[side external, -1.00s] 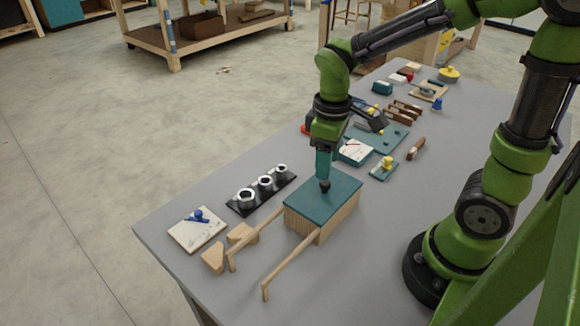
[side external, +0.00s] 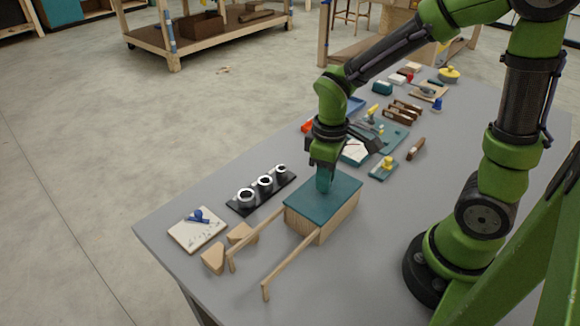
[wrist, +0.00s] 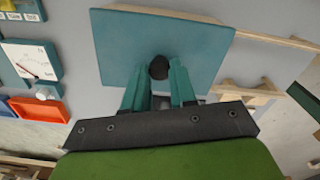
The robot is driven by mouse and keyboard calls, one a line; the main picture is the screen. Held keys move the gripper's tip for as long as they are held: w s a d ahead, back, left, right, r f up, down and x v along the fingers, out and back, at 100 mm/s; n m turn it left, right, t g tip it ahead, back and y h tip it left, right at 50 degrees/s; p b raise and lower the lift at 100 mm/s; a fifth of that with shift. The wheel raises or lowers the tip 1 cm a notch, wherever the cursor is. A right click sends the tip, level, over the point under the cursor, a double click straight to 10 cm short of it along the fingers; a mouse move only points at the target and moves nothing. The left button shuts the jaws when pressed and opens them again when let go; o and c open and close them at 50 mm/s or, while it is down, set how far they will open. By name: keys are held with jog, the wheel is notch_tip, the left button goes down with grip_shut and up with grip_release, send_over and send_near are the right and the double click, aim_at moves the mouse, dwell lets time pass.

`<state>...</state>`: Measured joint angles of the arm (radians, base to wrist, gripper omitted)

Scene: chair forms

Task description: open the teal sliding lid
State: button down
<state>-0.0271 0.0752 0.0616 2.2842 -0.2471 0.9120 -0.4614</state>
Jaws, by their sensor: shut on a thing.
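The teal sliding lid (side external: 309,204) lies flat on top of a wooden box (side external: 328,226) and covers it. Two wooden rails (side external: 256,239) run from the box toward the front left. My gripper (side external: 325,187) points down at the lid from above. In the wrist view, the lid (wrist: 130,45) fills the upper middle. There my gripper's teal fingers (wrist: 160,82) are shut on a dark round knob (wrist: 159,66) on the lid. The fingers hide the knob in the side view.
A black rack with white rings (side external: 263,187) stands left of the box. A white board with a blue item (side external: 197,229) and wooden blocks (side external: 213,259) lie near the rails. Several tools and a teal tray (side external: 386,133) sit behind. Bare table lies right of the box.

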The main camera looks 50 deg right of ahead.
jog(key=a, duration=1.5)
jog(key=shift+a, duration=0.35)
jog(key=c, duration=0.9)
grip_release()
jog(key=shift+r, duration=0.1)
notch_tip(320, 180, up, 17)
